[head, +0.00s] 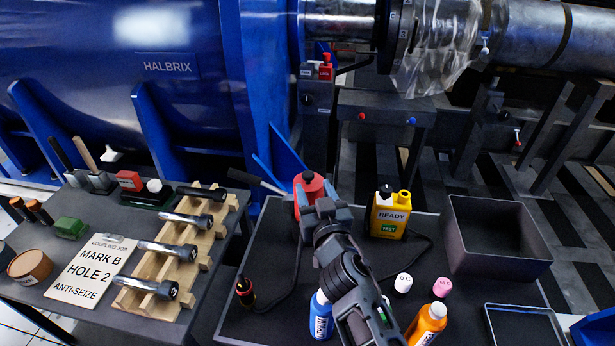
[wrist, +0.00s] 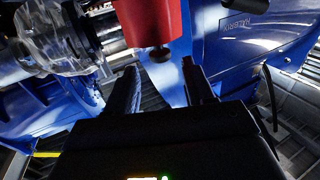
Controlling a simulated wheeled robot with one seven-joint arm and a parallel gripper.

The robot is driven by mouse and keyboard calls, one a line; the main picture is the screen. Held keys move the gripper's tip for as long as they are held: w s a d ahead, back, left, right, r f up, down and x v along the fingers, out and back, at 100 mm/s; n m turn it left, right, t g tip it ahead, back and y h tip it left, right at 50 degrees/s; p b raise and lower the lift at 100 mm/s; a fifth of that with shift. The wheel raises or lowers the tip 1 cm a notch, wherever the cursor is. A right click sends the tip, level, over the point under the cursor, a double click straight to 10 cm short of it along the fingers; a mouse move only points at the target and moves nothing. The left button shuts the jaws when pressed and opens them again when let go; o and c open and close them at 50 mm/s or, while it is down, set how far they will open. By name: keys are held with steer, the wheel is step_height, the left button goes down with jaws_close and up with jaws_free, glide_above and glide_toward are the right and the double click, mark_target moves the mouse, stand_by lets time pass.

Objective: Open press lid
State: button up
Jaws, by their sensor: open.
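A small red device (head: 308,186) stands at the back of the dark right-hand table, with a grey lever-like bar (head: 257,182) reaching out to its left. I take it to be the press; its lid cannot be made out clearly. My gripper (head: 325,211) is just in front of it and hides its lower part. In the wrist view the red body (wrist: 148,22) hangs into the top of the picture, with a dark round knob (wrist: 160,54) below it. My gripper's two fingers (wrist: 163,78) are apart, with nothing between them; the knob lies just beyond their tips.
A yellow "READY" unit (head: 390,214) and a dark open bin (head: 493,236) stand to the right. Blue (head: 320,315) and orange (head: 427,324) bottles and two small caps stand near my arm. The left table holds bolts on a wooden rack (head: 176,262).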

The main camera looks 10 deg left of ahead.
mark_target(310, 179)
steer(key=shift+b+x, duration=0.8)
steer(key=shift+x, duration=2.3)
steer(key=shift+c, duration=0.2)
jaws_close()
